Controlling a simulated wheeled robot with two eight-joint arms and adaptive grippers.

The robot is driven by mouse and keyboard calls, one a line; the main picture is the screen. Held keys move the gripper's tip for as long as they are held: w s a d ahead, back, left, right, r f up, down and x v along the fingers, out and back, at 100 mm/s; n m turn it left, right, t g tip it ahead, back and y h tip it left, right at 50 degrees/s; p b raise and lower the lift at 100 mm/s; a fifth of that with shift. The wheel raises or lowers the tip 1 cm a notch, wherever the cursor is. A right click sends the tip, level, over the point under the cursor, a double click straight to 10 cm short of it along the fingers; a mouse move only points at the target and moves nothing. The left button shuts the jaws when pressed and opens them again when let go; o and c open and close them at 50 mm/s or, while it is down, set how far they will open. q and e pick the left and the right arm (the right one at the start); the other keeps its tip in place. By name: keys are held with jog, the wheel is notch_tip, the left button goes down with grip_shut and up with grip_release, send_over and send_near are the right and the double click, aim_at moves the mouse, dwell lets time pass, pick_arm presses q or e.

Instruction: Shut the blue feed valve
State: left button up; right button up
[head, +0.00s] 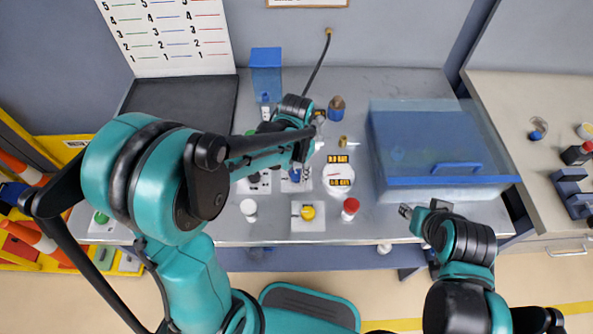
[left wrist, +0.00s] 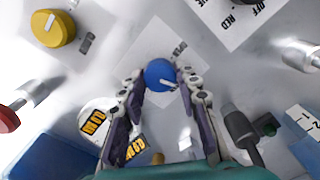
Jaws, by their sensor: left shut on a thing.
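The blue feed valve knob (head: 295,175) sits on a white plate on the metal bench, partly covered by my left gripper in the head view. In the left wrist view the round blue knob (left wrist: 158,73) has a white pointer mark that points to the lower right. My left gripper (left wrist: 162,84) has one finger on each side of the knob and is shut on it. In the head view this gripper (head: 299,160) reaches down over the bench. My right gripper (head: 411,212) is over the bench's front edge, away from the valve; its jaws are too small to judge.
A yellow knob (head: 308,212) on a white plate and a red knob (head: 350,207) stand near the valve. Two digital displays (head: 338,158) are to its right. A transparent blue box (head: 440,150) fills the right side. A blue container (head: 266,70) stands at the back.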

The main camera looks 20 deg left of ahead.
aim_at(296, 174)
pick_arm(q)
jog(key=shift+m, duration=1.6)
jog(key=o, duration=1.2)
jog(key=shift+c, duration=0.2)
jog(key=shift+r, duration=0.1)
notch_tip(296, 174, up, 12)
